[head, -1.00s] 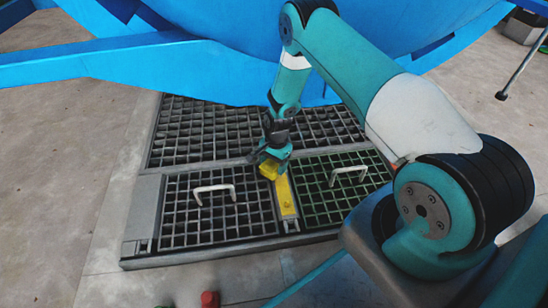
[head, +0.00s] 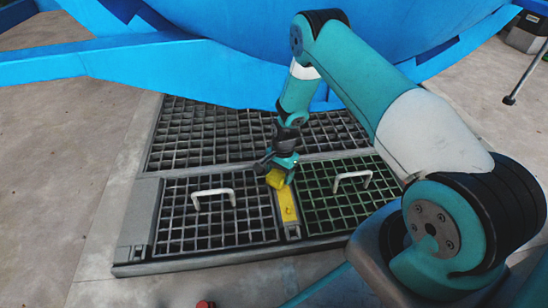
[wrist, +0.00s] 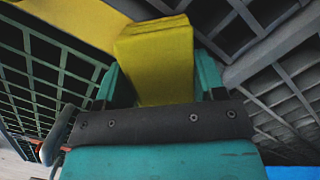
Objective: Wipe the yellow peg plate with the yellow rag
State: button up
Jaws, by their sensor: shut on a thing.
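The yellow peg plate (head: 287,206) is a narrow strip between two grate panels in the head view. Its far end is hidden by my gripper and the rag. In the wrist view part of the plate (wrist: 75,18) shows at the top left. My gripper (head: 277,172) is shut on the yellow rag (head: 275,180), a folded block at the far end of the plate. In the wrist view the rag (wrist: 155,60) sits between the two teal fingers. I cannot tell whether the rag touches the plate.
A left grate (head: 185,232) and a right grate (head: 350,205) flank the plate, each with a raised white handle (head: 214,192). A large blue structure (head: 200,70) overhangs the back. A small red object (head: 206,304) lies at the bottom edge. Concrete floor is clear at left.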

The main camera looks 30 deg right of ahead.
jog(key=shift+w+a, duration=0.3)
jog(key=shift+a, duration=0.5)
jog(key=shift+w+d+f+b, duration=0.15)
jog(key=shift+w+b, duration=0.1)
jog(key=shift+b, duration=0.4)
jog(key=shift+s+d+r+p, duration=0.2)
jog(key=shift+d+r+p, duration=0.1)
jog(key=shift+p, duration=0.1)
jog(key=shift+s+d, duration=0.3)
jog(key=shift+d, duration=0.45)
jog(key=shift+s+d, duration=0.25)
jog(key=shift+d, duration=0.5)
jog(key=shift+r+p, duration=0.15)
jog(key=shift+p, duration=0.55)
jog(key=a, duration=0.2)
jog(key=w+a, duration=0.1)
jog(key=shift+f, duration=0.3)
jog(key=shift+w+a+r+p, duration=0.1)
jog(key=shift+w+a+p, duration=0.05)
jog(key=shift+a+p, duration=0.15)
notch_tip(320, 180, up, 8)
jog(key=p, duration=0.6)
jog(key=shift+p, duration=0.3)
